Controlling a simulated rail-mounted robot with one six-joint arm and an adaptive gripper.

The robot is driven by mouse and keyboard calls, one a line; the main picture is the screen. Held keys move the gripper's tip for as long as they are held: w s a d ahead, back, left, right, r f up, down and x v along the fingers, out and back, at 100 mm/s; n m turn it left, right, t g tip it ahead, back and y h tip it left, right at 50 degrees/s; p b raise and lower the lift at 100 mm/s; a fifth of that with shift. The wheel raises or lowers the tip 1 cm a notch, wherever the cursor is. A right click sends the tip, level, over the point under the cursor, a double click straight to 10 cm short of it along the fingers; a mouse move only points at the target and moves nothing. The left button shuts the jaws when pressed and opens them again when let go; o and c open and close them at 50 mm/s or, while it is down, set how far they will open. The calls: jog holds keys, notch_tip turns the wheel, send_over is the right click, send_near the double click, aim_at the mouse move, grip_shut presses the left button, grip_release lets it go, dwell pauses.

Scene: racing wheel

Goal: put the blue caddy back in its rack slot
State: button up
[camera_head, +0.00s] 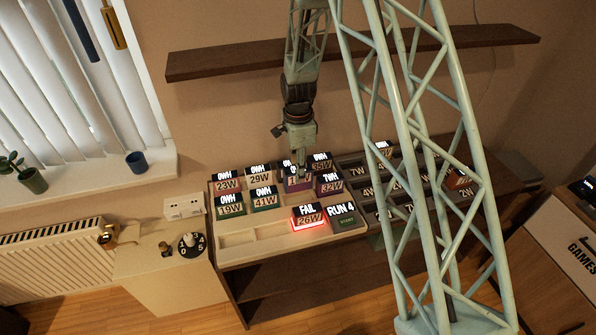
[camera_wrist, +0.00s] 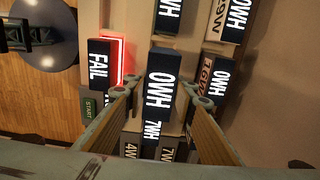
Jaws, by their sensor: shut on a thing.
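In the head view this caddy (camera_head: 293,184) shows a purple-blue front, partly hidden by the gripper. I cannot tell whether it is seated or slightly raised. No other caddy is clearly blue. Empty compartments show at the rack's front left.
Several other caddies stand close around the held one. A "FAIL" caddy (camera_head: 308,217) glows red at the front, beside the "RUN 4" start block (camera_head: 343,216). A dark rack with weight-marked slots (camera_head: 357,172) adjoins on the right. A shelf (camera_head: 230,65) hangs behind.

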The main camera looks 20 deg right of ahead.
aim_at(298, 185)
jog(key=shift+f+b, duration=2.4)
jog(key=shift+f, duration=1.45)
jog(key=o, duration=1.2)
jog(key=shift+r, duration=0.1)
jog(key=shift+r, duration=5.85)
jog(key=shift+r, duration=0.1)
